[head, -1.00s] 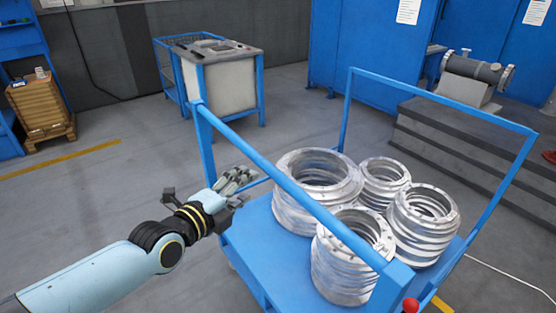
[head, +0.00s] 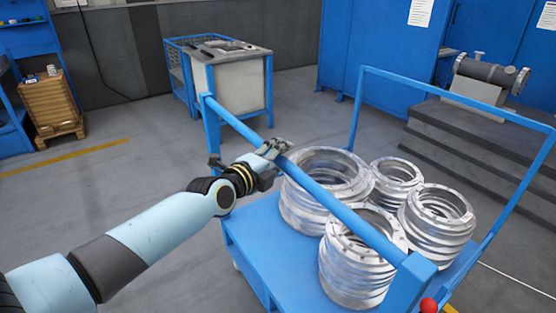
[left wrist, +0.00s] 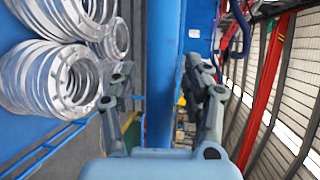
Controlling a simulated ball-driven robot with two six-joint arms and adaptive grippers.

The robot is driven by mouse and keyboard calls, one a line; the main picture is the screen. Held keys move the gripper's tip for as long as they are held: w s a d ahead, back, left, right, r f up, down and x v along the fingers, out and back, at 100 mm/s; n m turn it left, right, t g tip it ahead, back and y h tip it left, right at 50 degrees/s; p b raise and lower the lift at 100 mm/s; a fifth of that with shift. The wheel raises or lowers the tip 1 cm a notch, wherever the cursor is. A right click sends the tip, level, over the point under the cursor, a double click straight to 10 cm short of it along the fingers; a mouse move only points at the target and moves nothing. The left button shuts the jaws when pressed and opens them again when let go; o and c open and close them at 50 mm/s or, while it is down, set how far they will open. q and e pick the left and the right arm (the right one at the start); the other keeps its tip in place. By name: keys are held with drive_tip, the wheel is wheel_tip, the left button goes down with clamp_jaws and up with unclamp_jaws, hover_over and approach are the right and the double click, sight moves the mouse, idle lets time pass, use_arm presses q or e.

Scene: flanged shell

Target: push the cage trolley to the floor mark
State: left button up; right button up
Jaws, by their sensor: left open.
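The blue trolley (head: 258,245) stands in front of me, loaded with several ribbed metal ring stacks (head: 325,185). Its near handle bar (head: 330,200) runs slanting from upper left to lower right. My left gripper (head: 277,150) is open at the upper part of this bar. In the left wrist view, the blue bar (left wrist: 163,120) lies between the spread fingers of the left gripper (left wrist: 163,85); whether they touch it I cannot tell. My right gripper is not in view. Yellow floor lines show at the left (head: 65,157) and bottom right; which is the floor mark I cannot tell.
A blue-framed bin (head: 240,85) stands behind the trolley. Grey steps (head: 465,150) with a pipe fitting (head: 490,72) lie at the right, near blue cabinets (head: 385,50). A pallet of boxes (head: 45,105) stands far left. The floor on the left is clear.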

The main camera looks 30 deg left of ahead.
use_arm(q)
clamp_jaws()
drive_tip(key=shift+s, duration=0.1)
idle(0.3)
drive_tip(key=shift+s+a+f, duration=0.15)
drive_tip(key=shift+s+f, duration=0.1)
drive_tip(key=shift+s+a+r, duration=0.1)
drive_tip(key=shift+s+a, duration=0.05)
drive_tip(key=shift+s, duration=0.25)
drive_tip(key=shift+c, duration=1)
unclamp_jaws()
drive_tip(key=shift+s+a, duration=0.1)
drive_tip(key=shift+o, duration=1)
drive_tip(key=shift+r, duration=0.1)
